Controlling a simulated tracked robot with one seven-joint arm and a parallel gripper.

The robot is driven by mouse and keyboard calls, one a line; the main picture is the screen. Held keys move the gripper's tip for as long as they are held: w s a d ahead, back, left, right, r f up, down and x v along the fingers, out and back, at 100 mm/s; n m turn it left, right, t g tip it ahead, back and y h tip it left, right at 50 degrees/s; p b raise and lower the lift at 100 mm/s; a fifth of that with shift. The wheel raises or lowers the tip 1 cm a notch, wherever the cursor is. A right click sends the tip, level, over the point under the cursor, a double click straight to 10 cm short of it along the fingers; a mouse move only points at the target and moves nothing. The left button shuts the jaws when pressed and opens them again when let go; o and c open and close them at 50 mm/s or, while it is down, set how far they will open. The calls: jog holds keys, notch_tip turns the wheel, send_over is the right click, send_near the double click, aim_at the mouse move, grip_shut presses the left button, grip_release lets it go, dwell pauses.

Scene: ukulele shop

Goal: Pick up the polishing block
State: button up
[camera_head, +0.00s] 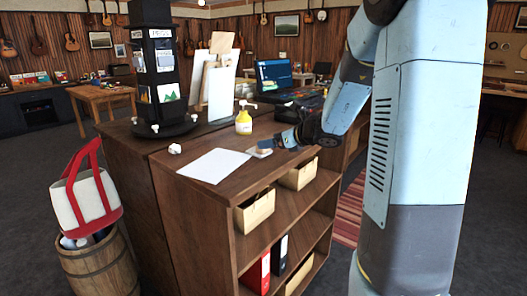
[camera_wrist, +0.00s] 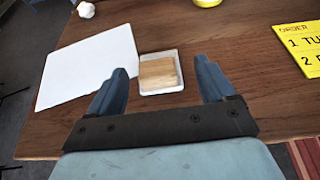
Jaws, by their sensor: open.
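The polishing block (camera_wrist: 158,74) is a small tan wooden block lying in a shallow white tray (camera_wrist: 148,91) on the wooden counter. In the wrist view my gripper (camera_wrist: 165,75) is open, with its two blue fingers apart and the block between and just beyond their tips. Nothing is held. In the head view the block (camera_head: 264,145) is small and sits on the counter top near its front edge, with my gripper (camera_head: 277,143) just to its right. The exact gap between fingers and block cannot be told.
A white paper sheet (camera_wrist: 88,68) lies left of the tray. A yellow pump bottle (camera_head: 244,122) stands behind it. A yellow order sign (camera_wrist: 305,45) is to the right. A laptop (camera_head: 274,77) and a dark display tower (camera_head: 160,75) stand farther back. Open shelves (camera_head: 283,222) lie below the counter edge.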

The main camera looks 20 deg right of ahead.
jog(key=shift+s+a+x, duration=0.1)
jog(key=shift+x, duration=1.3)
jog(key=shift+s+a+x, duration=0.1)
jog(key=shift+x, duration=1.3)
jog(key=shift+s+f, duration=0.1)
jog(key=shift+c, duration=0.2)
jog(key=c, duration=1)
